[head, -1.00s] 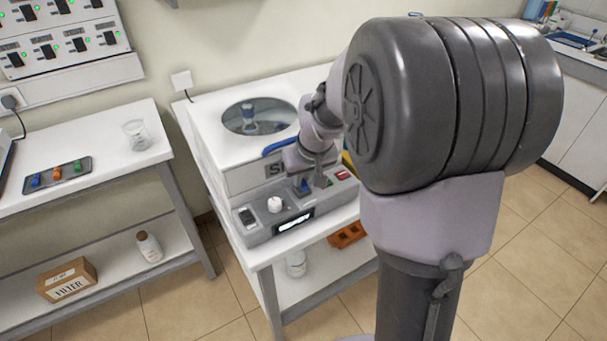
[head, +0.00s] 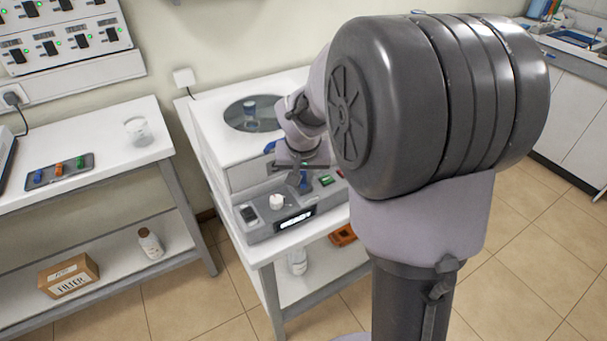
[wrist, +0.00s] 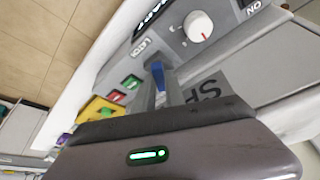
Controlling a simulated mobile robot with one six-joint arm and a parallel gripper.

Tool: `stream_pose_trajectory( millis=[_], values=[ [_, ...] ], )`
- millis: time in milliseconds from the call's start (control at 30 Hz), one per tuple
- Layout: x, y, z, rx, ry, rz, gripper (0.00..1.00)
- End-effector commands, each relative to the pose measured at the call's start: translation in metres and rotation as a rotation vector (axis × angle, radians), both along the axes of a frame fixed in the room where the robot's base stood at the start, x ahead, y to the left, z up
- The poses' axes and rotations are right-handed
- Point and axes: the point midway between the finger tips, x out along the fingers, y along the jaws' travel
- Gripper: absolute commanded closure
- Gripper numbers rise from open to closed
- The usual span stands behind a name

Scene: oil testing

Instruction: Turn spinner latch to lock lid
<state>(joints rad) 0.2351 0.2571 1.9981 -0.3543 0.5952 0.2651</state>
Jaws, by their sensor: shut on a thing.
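The white spinner (head: 215,125) stands on a table, with its lid down and a round dark window (head: 254,113) on top. The blue latch (head: 304,181) is on the grey front panel, and it also shows in the wrist view (wrist: 158,76) beside its label. My gripper (wrist: 161,82) reaches down to the panel with its two fingers on either side of the blue latch, shut on it. Whether the latch is turned cannot be told.
A white knob (head: 276,201) and a lit display (head: 295,219) lie left of the latch on the panel. A green button (head: 326,180) lies to its right. A side table (head: 110,165) with a beaker and small tray stands at left.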

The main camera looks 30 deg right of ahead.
Motion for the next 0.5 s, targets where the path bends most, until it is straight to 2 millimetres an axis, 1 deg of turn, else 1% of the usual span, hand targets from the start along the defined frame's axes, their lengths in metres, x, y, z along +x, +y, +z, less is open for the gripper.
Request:
stream_pose_trajectory(
  millis=[167,200,267,300,500],
  values=[
    [-0.0005,0.0002,-0.0003,0.001,0.002,0.000,1.00],
    [-0.0005,0.0002,-0.0003,0.001,0.002,0.000,0.80],
    [-0.0005,0.0002,-0.0003,0.001,0.002,0.000,0.68],
    [-0.0004,0.0001,-0.0003,0.001,0.002,0.000,0.64],
    [-0.0003,0.0000,-0.0002,0.000,0.001,0.000,0.64]
  ],
)
